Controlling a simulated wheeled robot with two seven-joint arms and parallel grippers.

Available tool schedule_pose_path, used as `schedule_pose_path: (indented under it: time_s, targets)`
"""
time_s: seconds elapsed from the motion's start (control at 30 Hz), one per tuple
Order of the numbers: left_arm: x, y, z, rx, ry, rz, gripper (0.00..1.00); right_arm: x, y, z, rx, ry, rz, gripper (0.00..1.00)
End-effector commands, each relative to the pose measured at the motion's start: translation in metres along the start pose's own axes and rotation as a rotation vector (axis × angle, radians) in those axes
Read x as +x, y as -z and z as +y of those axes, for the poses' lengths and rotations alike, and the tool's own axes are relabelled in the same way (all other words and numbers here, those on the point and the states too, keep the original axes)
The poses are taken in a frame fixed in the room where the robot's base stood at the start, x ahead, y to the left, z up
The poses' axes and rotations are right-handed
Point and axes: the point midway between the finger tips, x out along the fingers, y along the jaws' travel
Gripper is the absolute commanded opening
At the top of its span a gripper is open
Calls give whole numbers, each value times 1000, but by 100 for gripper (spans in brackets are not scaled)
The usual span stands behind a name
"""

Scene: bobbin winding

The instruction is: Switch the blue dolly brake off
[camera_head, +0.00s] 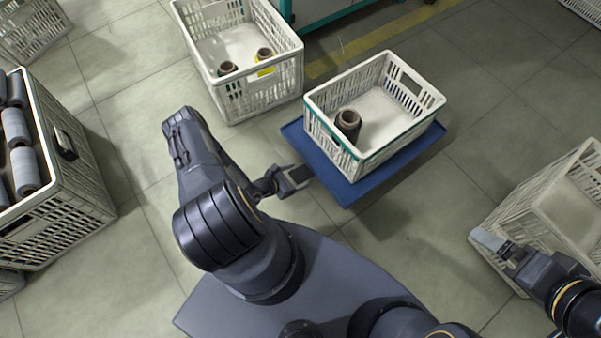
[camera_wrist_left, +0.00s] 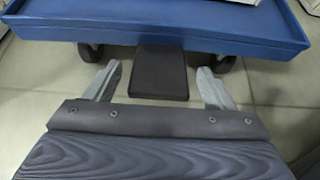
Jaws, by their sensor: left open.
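The blue dolly (camera_head: 347,190) stands on the floor with a white crate on it. Its near edge (camera_wrist_left: 170,33) and two dark wheels show in the left wrist view. A black brake pedal (camera_wrist_left: 159,74) sticks out from under that edge; in the head view the pedal (camera_head: 301,174) is small and partly hidden by my gripper.
The white crate (camera_head: 338,152) on the dolly holds a brown-topped bobbin (camera_head: 348,124). Another crate (camera_head: 236,105) with bobbins stands behind it, and a crate of grey bobbins (camera_head: 60,205) is at the left. A white crate (camera_head: 555,185) stands at the right. Floor between them is clear.

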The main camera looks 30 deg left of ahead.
Motion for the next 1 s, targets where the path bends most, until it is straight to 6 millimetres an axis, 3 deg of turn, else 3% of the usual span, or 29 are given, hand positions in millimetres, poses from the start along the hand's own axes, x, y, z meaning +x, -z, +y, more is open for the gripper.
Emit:
schedule_pose_path:
  time_s: [0.1,0.3,1.0]
  targets:
    - [-24,-3,1,0,-2,1,76,-9,4,-4,0,0,0,100]
    - [-46,-1,1,1,-2,1,76,-13,7,-6,0,0,0,100]
    - [-49,-5,3,15,6,-5,76,-13,7,-6,0,0,0,100]
